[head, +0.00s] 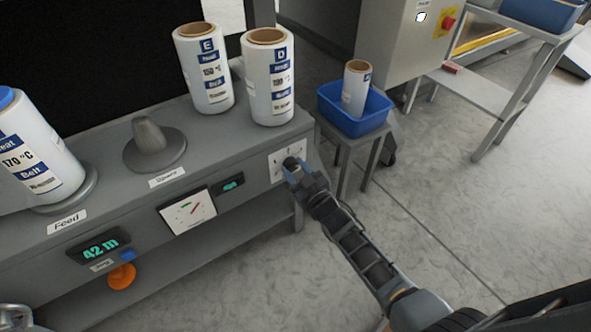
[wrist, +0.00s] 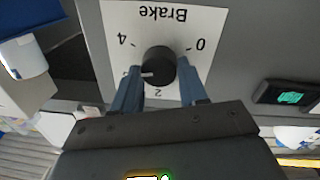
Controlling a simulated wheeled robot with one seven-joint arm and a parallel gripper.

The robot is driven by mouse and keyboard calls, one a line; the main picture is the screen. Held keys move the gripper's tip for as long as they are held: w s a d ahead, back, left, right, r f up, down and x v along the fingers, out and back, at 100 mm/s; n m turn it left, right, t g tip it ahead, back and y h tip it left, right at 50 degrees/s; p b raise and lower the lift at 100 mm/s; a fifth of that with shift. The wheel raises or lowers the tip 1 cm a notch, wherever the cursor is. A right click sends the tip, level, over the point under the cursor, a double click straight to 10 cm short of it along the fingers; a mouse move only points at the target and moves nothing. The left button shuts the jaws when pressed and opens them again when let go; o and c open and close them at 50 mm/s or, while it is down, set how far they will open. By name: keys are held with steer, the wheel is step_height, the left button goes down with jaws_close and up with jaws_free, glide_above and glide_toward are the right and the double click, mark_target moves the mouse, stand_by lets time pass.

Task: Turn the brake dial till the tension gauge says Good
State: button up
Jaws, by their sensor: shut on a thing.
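The black brake dial (wrist: 158,62) sits on a white plate (wrist: 112,18) marked Brake, upside down in the wrist view. The white mark on the dial points left and slightly down, between the 2 and the 4. My gripper (wrist: 160,78) is shut on the dial, one blue finger on each side. In the head view my gripper (head: 293,168) reaches the white dial plate (head: 276,168) at the bench's right end and partly hides it. The tension gauge (head: 187,211) is a white face on the bench front. Its red needle points up and right, seemingly right of a green mark.
A small green display (head: 230,185) is beside the gauge; a 42 m display (head: 98,248) and orange knob (head: 122,277) are further left. Rolls E (head: 204,75) and D (head: 268,85) stand on the bench. A blue bin (head: 368,123) on a stool is close behind my gripper.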

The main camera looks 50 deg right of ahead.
steer(key=n+b, duration=0.2)
steer(key=shift+f+n+b, duration=0.3)
steer(key=shift+r+n+b, duration=0.25)
steer(key=shift+n+b, duration=0.35)
steer(key=shift+n, duration=0.6)
steer(key=o, duration=1.1)
steer(key=shift+c, duration=0.2)
steer(key=p+v, duration=0.1)
steer(key=v, duration=0.6)
steer(key=shift+s+a, duration=0.15)
steer(key=shift+s, duration=0.25)
steer(key=shift+f, duration=0.1)
